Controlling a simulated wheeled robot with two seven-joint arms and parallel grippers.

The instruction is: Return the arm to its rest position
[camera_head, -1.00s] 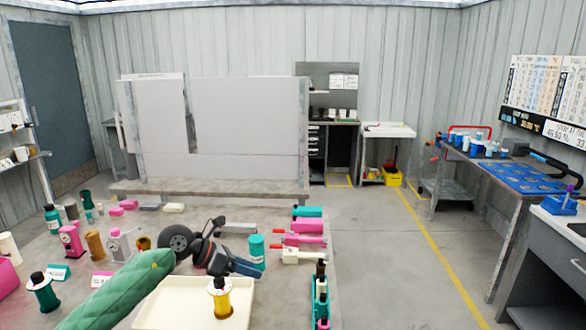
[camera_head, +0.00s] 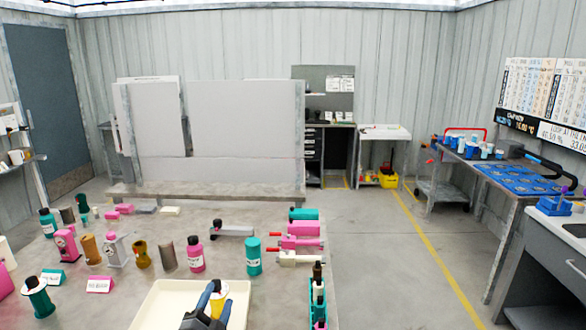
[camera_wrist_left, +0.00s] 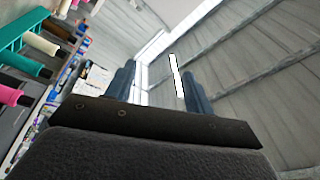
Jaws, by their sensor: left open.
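My left gripper (camera_head: 208,302) is low at the bottom edge of the head view, its blue fingers in front of the cream tray (camera_head: 158,298). The left wrist view shows its two fingers (camera_wrist_left: 158,78) apart with nothing between them, facing the wall and ceiling. A yellow bottle-like part (camera_head: 219,297) with a pale collar is in the tray, partly hidden behind the fingers. I cannot tell from the head view how far the fingers are from it. The rest of the left arm is out of the head view. My right gripper is not in view.
The grey table (camera_head: 200,262) holds a pink bottle (camera_head: 195,254), a teal cylinder (camera_head: 254,257), a brown cylinder (camera_head: 168,254) and several other parts. Pink, white and teal handled parts (camera_head: 303,228) lie along its right side. Open floor (camera_head: 390,270) lies to the right.

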